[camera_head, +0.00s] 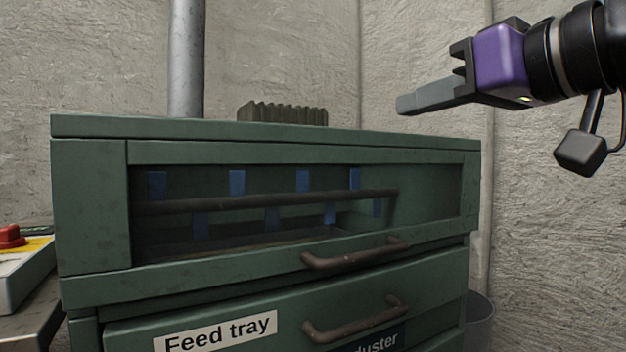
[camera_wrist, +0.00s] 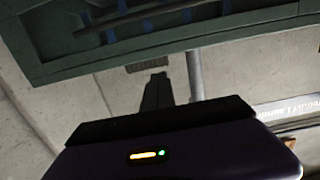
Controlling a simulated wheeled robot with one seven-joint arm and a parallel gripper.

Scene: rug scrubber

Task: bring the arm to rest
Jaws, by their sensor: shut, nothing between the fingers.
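My gripper (camera_head: 402,105) is at the upper right of the head view, its purple body and grey fingers pointing left. The fingers are shut together and hold nothing. They are in front of or above the right part of the green cabinet (camera_head: 85,195); I cannot tell the exact gap. In the wrist view the shut fingers (camera_wrist: 157,80) stand out past the dark gripper body, with the cabinet (camera_wrist: 190,42) across the top of the picture.
The cabinet has a window with blue strips (camera_head: 237,182) and a bar (camera_head: 270,200) behind it. Brown handles (camera_head: 355,255) stick out below. A label reads "Feed tray" (camera_head: 220,331). A red button (camera_head: 10,236) is at left. A grey pipe (camera_head: 186,60) rises behind.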

